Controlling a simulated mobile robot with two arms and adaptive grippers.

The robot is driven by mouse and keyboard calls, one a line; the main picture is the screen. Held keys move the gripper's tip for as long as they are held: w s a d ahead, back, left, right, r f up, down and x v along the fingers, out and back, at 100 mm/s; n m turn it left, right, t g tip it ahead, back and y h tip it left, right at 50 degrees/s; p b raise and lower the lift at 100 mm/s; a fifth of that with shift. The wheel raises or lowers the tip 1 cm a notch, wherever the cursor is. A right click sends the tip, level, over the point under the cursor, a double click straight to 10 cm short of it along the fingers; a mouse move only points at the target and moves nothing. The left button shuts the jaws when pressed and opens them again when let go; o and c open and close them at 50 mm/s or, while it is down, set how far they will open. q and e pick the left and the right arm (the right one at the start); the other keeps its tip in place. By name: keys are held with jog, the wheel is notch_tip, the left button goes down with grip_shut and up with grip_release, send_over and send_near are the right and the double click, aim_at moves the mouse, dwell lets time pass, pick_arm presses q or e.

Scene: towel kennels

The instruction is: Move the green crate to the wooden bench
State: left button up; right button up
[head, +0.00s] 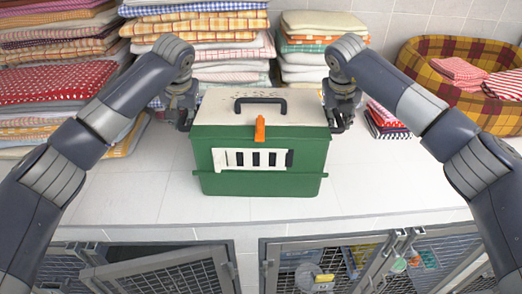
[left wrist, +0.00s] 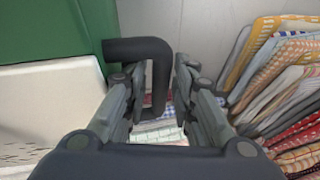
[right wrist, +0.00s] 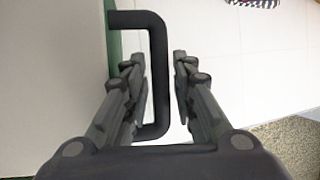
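The green crate (head: 260,165), with a cream top, a black top handle and an orange latch, stands upright on the white tiled counter (head: 150,190). My left gripper (head: 181,112) is at its left side, fingers apart around a dark side handle (left wrist: 160,75). My right gripper (head: 340,113) is at its right side, fingers apart around the other side handle (right wrist: 157,75). Neither gripper is closed on its handle. No wooden bench is in view.
Stacks of folded towels (head: 215,45) stand behind and left of the crate. A plaid basket (head: 440,65) with towels is at the right, near a small folded stack (head: 385,122). Wire kennel doors (head: 165,275) are below the counter's front edge; one looks ajar.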

pick_arm(q)
jog(key=shift+w+f, duration=0.25)
jog(key=shift+f, duration=0.15)
pick_arm(e)
jog(key=shift+w+f, duration=0.25)
jog(key=shift+f, duration=0.15)
pick_arm(q)
jog(key=shift+c, duration=0.4)
pick_arm(e)
jog(key=shift+c, duration=0.4)
pick_arm(q)
jog(key=shift+s, duration=0.1)
grip_shut()
pick_arm(e)
jog(key=shift+s+r, duration=0.1)
grip_shut()
pick_arm(q)
jog(key=shift+r, duration=0.2)
pick_arm(e)
jog(key=shift+r, duration=0.1)
pick_arm(q)
jog(key=shift+w+r, duration=0.1)
jog(key=shift+w, duration=0.1)
pick_arm(e)
jog(key=shift+w+r, duration=0.1)
jog(key=shift+w, duration=0.1)
